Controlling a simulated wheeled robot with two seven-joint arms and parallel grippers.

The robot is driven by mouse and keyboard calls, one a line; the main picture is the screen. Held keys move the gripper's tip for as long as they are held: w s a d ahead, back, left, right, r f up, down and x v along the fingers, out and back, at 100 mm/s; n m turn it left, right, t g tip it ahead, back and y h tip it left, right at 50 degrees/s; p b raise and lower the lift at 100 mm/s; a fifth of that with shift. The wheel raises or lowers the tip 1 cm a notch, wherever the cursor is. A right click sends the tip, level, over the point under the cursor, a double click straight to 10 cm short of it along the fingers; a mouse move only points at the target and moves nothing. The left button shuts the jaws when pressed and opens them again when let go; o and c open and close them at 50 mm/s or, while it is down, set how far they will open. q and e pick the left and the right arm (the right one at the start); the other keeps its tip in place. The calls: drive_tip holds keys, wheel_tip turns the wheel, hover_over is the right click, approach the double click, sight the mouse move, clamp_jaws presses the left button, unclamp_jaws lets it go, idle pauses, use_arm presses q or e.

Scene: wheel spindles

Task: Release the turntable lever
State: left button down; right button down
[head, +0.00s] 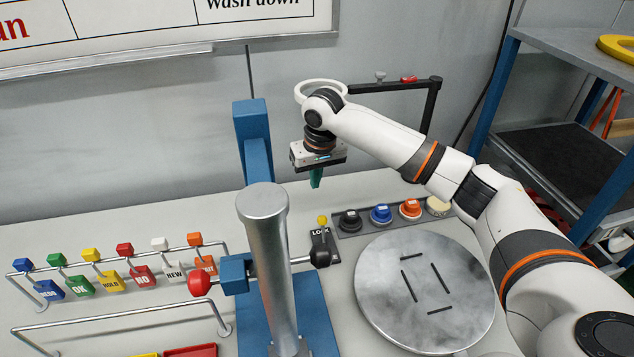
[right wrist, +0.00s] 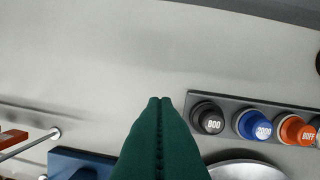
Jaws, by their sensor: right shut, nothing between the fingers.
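The turntable (head: 420,315) is a round grey metal disc with several dark slots, lying on the bench right of the steel post. Beside its left edge is a small black plate (head: 320,236) marked LOCK with a yellow knob (head: 322,220), which looks like the lever. A black ball (head: 320,257) on a rod overlaps its lower part, so the lever's exact position is hard to tell. My right gripper (head: 316,182) has green fingers, shut and empty, pointing down above and behind the LOCK plate. Its fingertips show in the right wrist view (right wrist: 160,101). My left gripper is out of view.
A steel post (head: 265,250) on a blue base stands left of the LOCK plate, with a red ball (head: 200,284) on its rod. Several round buttons sit on a strip (head: 345,228) behind the turntable. Coloured tags hang on a rail (head: 15,274) at left.

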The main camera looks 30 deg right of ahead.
sight(323, 230)
drive_tip(key=f, duration=0.2)
drive_tip(key=f+p, duration=0.1)
drive_tip(key=f, duration=0.1)
drive_tip(key=w+f, duration=0.1)
drive_tip(key=f, duration=0.2)
drive_tip(key=shift+f, duration=0.1)
drive_tip(key=shift+s+p, duration=0.25)
drive_tip(key=shift+p, duration=0.3)
drive_tip(key=s+p, duration=0.1)
drive_tip(key=s, duration=0.1)
drive_tip(key=shift+s+a, duration=0.15)
drive_tip(key=shift+s, duration=0.5)
drive_tip(key=shift+w, duration=0.1)
drive_tip(key=shift+w+a, duration=0.1)
